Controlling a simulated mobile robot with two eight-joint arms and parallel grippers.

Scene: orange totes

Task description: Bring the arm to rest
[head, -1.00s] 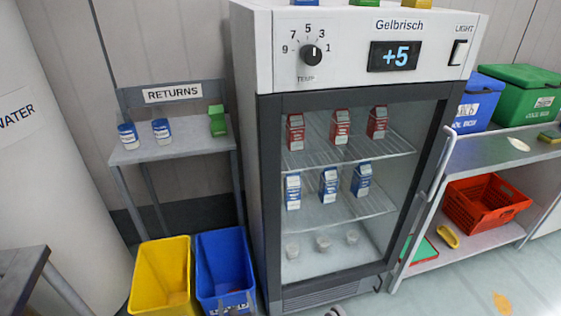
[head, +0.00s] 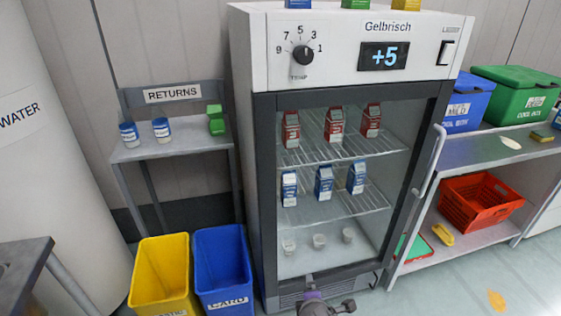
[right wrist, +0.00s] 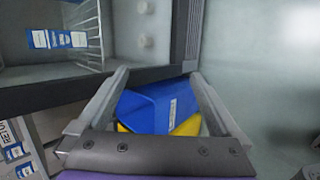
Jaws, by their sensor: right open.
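My right arm shows at the bottom of the head view as a purple and dark grey piece (head: 325,302), low in front of the fridge. In the right wrist view my right gripper (right wrist: 162,78) is open, with its two grey fingers spread and nothing between them. Beyond the fingers a blue bin (right wrist: 155,108) and part of a yellow bin (right wrist: 188,126) show at a distance. My left gripper is not in view.
The fridge (head: 262,180) with its glass door and handle (head: 430,165) stands in the middle. A yellow bin (head: 160,272) and a blue bin (head: 222,270) stand left of it. The returns table (head: 185,142) is behind them. A shelf unit (head: 490,150) stands at right.

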